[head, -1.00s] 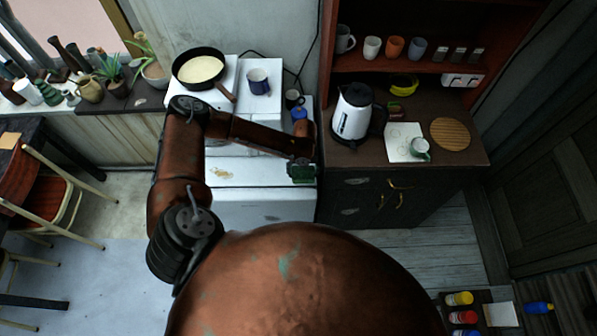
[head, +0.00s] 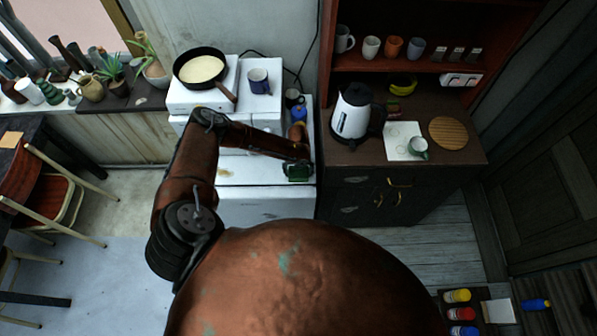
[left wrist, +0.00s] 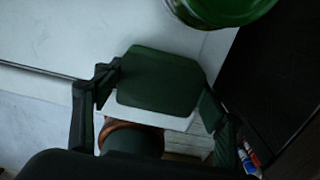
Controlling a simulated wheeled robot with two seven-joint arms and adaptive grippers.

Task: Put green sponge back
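The green sponge (left wrist: 158,82) is a dark green rounded block between the two fingers of my left gripper (left wrist: 161,88) in the left wrist view. Both fingers press on its sides. In the head view the sponge (head: 298,173) shows as a small green patch at the end of my left arm, by the right front of the white stove unit (head: 245,172). It is held clear of the floor; its exact height above the surface cannot be told. My right gripper is in neither view.
A rounded bright green thing (left wrist: 228,8) is close by in the left wrist view. A blue object (head: 299,114) and a dark mug (head: 293,98) stand behind my gripper. A frying pan (head: 200,68) is on the stove. A kettle (head: 352,115) stands on the dark cabinet.

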